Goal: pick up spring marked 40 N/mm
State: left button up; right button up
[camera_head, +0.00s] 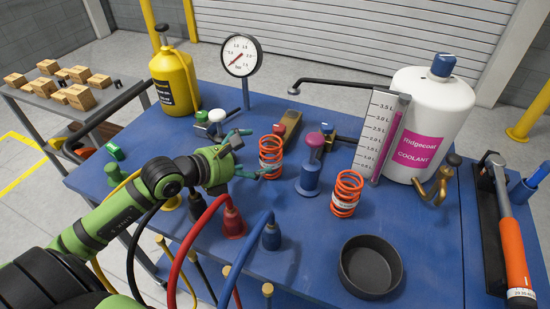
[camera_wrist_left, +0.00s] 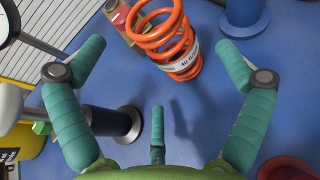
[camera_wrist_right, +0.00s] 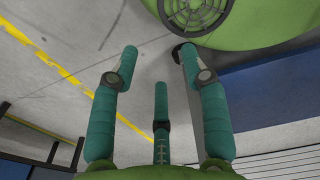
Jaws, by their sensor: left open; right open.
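An orange coil spring (camera_head: 270,158) stands upright on the blue table, in front of my left gripper (camera_head: 255,153). In the left wrist view the same spring (camera_wrist_left: 172,40) shows a white band that reads "40 N" with the rest unclear. It lies between and beyond my left gripper's spread teal fingers (camera_wrist_left: 163,62), which are open, empty and apart from it. A second orange spring (camera_head: 346,193) stands farther right, its band too small to read. My right gripper (camera_wrist_right: 158,60) is open and empty above the grey floor in the right wrist view.
A black round dish (camera_head: 370,267), a coolant jug (camera_head: 428,115) and a level scale (camera_head: 380,135) are to the right. Red (camera_head: 233,223) and blue (camera_head: 271,236) hose fittings stand in front.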

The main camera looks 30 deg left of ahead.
pick_arm(q)
jog(key=shift+w+d, duration=0.2)
jog(key=shift+w, duration=0.3)
jog(key=shift+w+d+f+p, duration=0.1)
jog(key=shift+w+d+p, duration=0.05)
jog(key=shift+w+p, duration=0.2)
jog(key=p+x, duration=0.1)
jog(key=x, duration=0.3)
jog(key=shift+w+f, duration=0.1)
jog(key=shift+f, duration=0.05)
jog(key=c, duration=1.5)
pick_arm(e)
jog(key=shift+w+a+r, duration=0.1)
jog(key=shift+w+r, duration=0.1)
jog(key=shift+r, duration=0.35)
jog(key=shift+w+r, duration=0.2)
jog(key=shift+r, duration=0.35)
